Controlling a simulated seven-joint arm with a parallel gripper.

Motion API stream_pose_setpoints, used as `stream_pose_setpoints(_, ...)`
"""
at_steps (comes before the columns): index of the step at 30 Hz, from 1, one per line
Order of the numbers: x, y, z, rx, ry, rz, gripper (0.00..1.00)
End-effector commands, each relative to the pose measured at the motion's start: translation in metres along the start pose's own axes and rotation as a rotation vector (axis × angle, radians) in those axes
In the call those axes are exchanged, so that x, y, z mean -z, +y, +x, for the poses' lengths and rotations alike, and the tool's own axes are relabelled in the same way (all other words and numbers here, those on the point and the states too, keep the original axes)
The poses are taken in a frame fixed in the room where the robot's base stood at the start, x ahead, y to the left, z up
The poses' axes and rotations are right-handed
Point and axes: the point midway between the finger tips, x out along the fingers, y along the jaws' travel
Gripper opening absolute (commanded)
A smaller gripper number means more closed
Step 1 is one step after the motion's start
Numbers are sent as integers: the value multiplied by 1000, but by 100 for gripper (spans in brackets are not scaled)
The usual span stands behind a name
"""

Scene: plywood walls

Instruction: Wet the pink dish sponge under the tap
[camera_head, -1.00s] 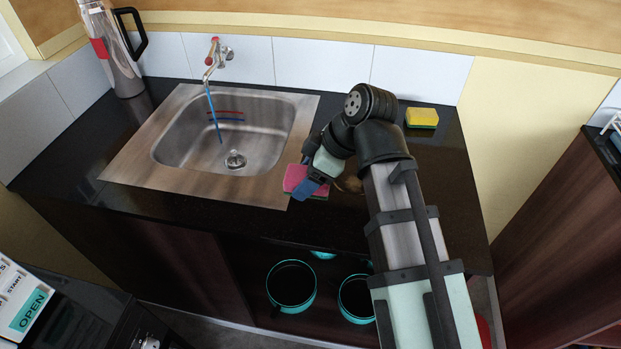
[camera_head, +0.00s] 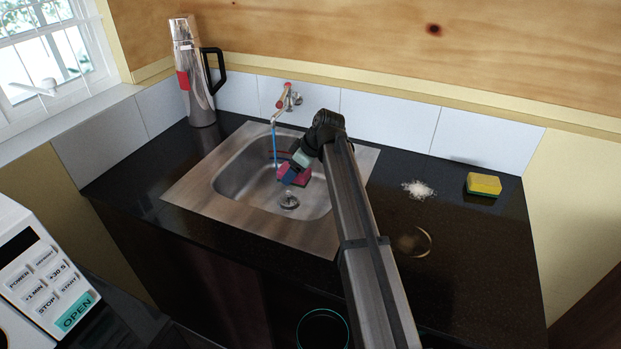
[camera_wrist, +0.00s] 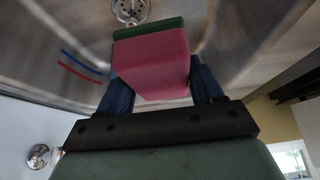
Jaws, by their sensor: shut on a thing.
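The pink sponge (camera_head: 295,175) is over the sink basin (camera_head: 232,184), above and beside the drain. In the wrist view the sponge (camera_wrist: 152,65) has a pink body and a green layer on its far side. My gripper (camera_head: 288,174) is shut on it, with a blue finger at each side in the wrist view (camera_wrist: 157,88). The tap (camera_head: 284,103) is on the tiled wall behind the sink. A thin blue stream (camera_head: 274,140) falls from its spout into the basin, close to the left of the sponge. Whether the stream touches the sponge is unclear.
A yellow and green sponge (camera_head: 483,184) lies on the dark counter at the right. A white crumbly pile (camera_head: 419,189) and a brownish ring mark (camera_head: 413,241) are nearer the sink. A steel flask (camera_head: 192,75) stands behind the sink at the left.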

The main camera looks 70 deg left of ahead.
Motion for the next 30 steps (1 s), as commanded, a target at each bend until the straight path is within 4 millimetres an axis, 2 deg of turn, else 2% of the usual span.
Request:
stream_pose_setpoints(1,6,8,8,0,-1,0,41)
stream_pose_setpoints(6,13,14,22,0,-1,0,41)
stream_pose_setpoints(17,19,24,28,-1,-1,0,41)
stream_pose_setpoints(30,32,52,43,-1,-1,-1,41)
